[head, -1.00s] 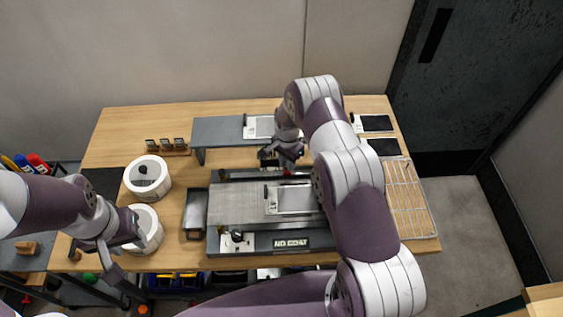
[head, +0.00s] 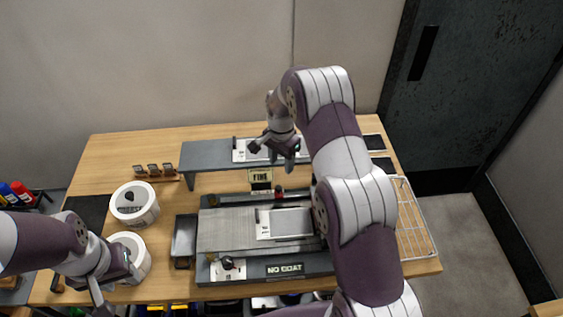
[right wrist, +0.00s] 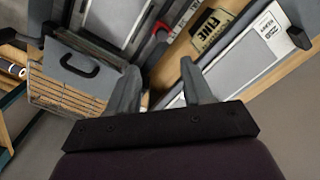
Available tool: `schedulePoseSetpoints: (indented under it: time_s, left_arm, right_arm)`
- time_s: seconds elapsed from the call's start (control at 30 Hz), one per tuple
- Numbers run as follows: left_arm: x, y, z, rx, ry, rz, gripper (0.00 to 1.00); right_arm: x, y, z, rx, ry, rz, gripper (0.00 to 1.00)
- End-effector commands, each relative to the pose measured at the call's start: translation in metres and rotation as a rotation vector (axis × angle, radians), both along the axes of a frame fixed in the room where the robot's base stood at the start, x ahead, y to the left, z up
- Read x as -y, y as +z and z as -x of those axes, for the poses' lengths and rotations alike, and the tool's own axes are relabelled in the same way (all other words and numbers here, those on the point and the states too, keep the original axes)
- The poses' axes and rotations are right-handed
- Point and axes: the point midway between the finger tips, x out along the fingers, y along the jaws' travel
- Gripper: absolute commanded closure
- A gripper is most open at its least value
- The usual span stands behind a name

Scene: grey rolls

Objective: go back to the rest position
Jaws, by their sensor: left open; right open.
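My right gripper (head: 274,146) is open and raised over the front edge of the grey raised shelf, its arm reaching across the right half of the table. In the right wrist view its two fingers (right wrist: 158,92) are spread with nothing between them. My left gripper (head: 118,278) is open at the left front of the table, beside the nearer white round tub (head: 137,252). Whether it touches the tub I cannot tell.
The wooden table (head: 110,155) bears a second white tub (head: 133,203), a grey raised shelf (head: 205,155), a flat grey machine (head: 225,228) marked "NO COAT", a "FINE" sign (head: 260,178), a dark tray (head: 184,236) and a wire rack (head: 412,225). A dark door stands right.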

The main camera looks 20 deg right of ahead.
Motion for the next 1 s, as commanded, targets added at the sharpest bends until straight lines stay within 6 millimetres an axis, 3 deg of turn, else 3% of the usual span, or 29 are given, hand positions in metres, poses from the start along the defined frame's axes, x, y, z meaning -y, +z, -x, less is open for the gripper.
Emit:
schedulePoseSetpoints:
  time_s: [0.2, 0.67, 0.77, 0.87, 1.0]
  left_arm:
    - [0.000, -0.006, 0.000, 0.000, 0.000, 0.000, 0.57]
    - [0.000, -0.005, 0.000, 0.000, 0.000, 0.000, 0.57]
    - [0.000, -0.005, 0.000, 0.000, 0.000, 0.000, 0.57]
    - [0.000, -0.006, 0.000, 0.000, 0.000, 0.000, 0.57]
    - [0.000, -0.018, 0.000, 0.000, 0.000, 0.000, 0.57]
  right_arm:
    - [0.001, 0.017, 0.001, -0.001, 0.000, 0.000, 0.50]
    - [0.001, 0.018, 0.000, -0.001, 0.007, 0.000, 0.50]
    - [0.001, 0.017, -0.003, 0.019, 0.112, 0.004, 0.50]
    - [-0.004, -0.001, 0.036, -0.023, 0.359, -0.007, 0.50]
    - [-0.023, 0.020, 0.112, -0.017, 0.731, -0.007, 0.50]
